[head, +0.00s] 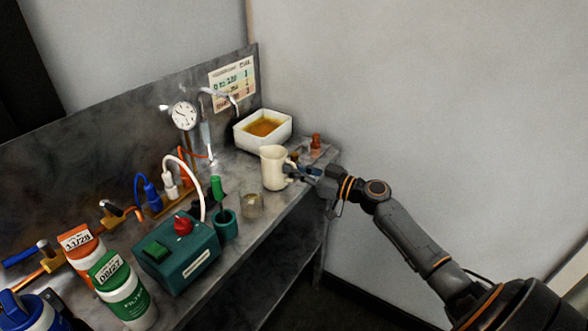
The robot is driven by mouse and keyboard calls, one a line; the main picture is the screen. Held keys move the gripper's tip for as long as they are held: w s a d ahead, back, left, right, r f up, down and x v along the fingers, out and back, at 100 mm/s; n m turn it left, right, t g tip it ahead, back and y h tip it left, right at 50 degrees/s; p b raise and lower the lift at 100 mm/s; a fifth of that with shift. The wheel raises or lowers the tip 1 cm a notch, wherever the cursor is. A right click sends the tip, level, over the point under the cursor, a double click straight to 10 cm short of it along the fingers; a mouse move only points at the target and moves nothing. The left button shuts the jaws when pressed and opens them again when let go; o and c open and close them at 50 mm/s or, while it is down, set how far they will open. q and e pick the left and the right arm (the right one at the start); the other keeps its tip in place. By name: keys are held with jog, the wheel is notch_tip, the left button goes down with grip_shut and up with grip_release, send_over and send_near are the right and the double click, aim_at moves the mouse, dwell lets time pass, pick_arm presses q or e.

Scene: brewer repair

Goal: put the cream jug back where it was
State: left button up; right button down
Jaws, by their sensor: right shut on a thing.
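The cream jug (272,168) is upright near the right end of the metal bench, in front of the white basin. My right gripper (292,171) reaches in from the right and is shut on the jug at its right side. The fingertips are partly hidden by the jug and are small in the view. I cannot tell whether the jug's base touches the bench top. My left gripper is not in view.
A white basin (264,129) with amber liquid stands behind the jug. A small glass (251,205) and a teal cup (227,225) are front left of it. A copper-coloured fitting (315,141) is at right. A teal control box (178,252) and bottles (123,290) crowd the left.

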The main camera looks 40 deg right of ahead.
jog(key=shift+f, duration=0.1)
jog(key=c, duration=1.5)
grip_release()
jog(key=shift+o, duration=0.2)
